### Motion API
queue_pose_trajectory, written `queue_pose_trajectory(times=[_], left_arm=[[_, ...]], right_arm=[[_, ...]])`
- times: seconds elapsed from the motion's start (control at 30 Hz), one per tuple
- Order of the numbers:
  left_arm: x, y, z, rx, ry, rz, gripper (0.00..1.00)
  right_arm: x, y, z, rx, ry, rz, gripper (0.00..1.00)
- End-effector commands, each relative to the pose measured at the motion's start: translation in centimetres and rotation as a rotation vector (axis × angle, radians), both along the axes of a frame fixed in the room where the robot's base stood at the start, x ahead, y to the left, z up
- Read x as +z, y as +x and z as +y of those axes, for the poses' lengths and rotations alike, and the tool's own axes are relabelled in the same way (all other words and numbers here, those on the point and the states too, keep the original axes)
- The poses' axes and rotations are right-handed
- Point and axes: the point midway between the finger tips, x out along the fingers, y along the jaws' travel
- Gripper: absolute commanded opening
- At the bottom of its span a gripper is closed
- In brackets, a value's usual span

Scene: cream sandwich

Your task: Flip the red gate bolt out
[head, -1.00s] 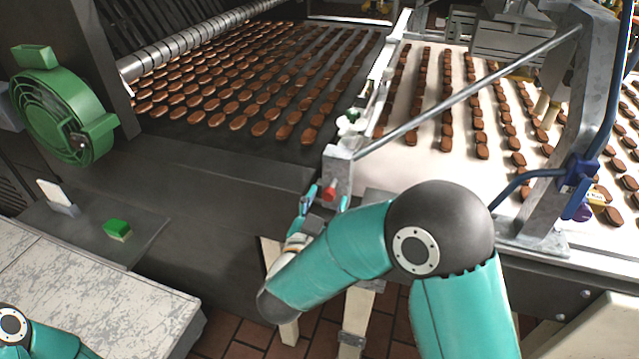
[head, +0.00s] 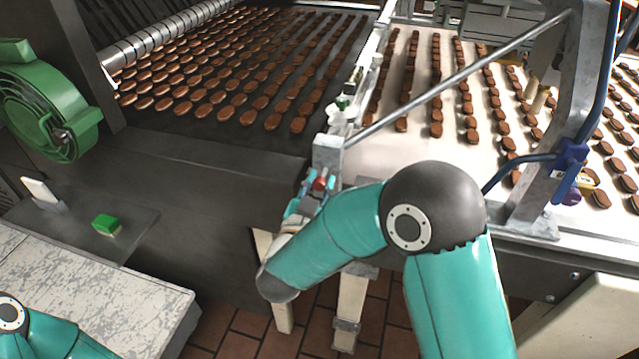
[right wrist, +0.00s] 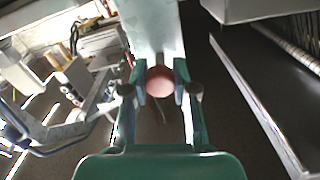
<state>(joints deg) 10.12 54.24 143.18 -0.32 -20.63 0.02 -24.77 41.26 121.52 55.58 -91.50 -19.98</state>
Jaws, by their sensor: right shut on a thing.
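The red gate bolt (head: 320,184) is a small red knob at the lower end of the grey metal gate post, near the middle of the head view. In the right wrist view the bolt's round, pinkish end (right wrist: 159,82) sits between the two fingers. My right gripper (head: 316,186) is shut on it, with a teal finger on either side; the fingers also show in the right wrist view (right wrist: 160,92). The grey post (head: 328,153) is just above the knob. The bolt's shaft is hidden. My left gripper is out of view.
A dark conveyor (head: 215,140) and a white conveyor (head: 385,150) carry rows of brown biscuits behind the post. A diagonal grey bar (head: 460,75) runs right from the post. A green block (head: 106,222) and a green round machine part (head: 45,112) are at left.

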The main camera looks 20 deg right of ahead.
Motion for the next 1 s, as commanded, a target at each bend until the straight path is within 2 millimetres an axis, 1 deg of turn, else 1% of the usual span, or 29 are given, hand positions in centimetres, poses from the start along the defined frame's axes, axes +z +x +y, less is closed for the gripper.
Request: queue_pose_trajectory(times=[0.17,0.33,0.43,0.67,0.7,0.77,0.8,0.83,0.87,1.0], left_arm=[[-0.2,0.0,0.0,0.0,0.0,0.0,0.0],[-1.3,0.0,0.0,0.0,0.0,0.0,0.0],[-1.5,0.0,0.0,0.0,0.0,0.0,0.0],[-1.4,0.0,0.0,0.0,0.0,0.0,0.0],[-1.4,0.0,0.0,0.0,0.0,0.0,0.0],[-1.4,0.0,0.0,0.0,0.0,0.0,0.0],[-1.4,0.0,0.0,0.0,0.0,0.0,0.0],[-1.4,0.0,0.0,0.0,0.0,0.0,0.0],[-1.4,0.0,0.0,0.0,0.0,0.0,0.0],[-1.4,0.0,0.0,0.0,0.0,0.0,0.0]], right_arm=[[-0.1,-0.2,0.2,0.003,0.0,0.0,0.0],[-0.2,-2.1,1.7,0.007,0.001,-0.001,0.0],[-0.1,-2.9,2.2,0.005,0.002,-0.001,0.0],[-0.1,-3.0,2.2,0.005,0.0,0.002,0.0],[-0.1,-3.0,2.2,0.005,0.0,0.003,0.3],[-0.1,-3.0,2.2,0.005,0.0,0.003,0.4],[-0.1,-3.0,2.2,0.005,0.0,0.003,0.47],[-0.1,-3.0,2.1,0.005,0.0,0.002,0.52],[-0.1,-3.0,2.1,0.004,0.0,0.002,0.54],[0.0,-3.0,2.1,0.003,0.001,0.001,0.54]])
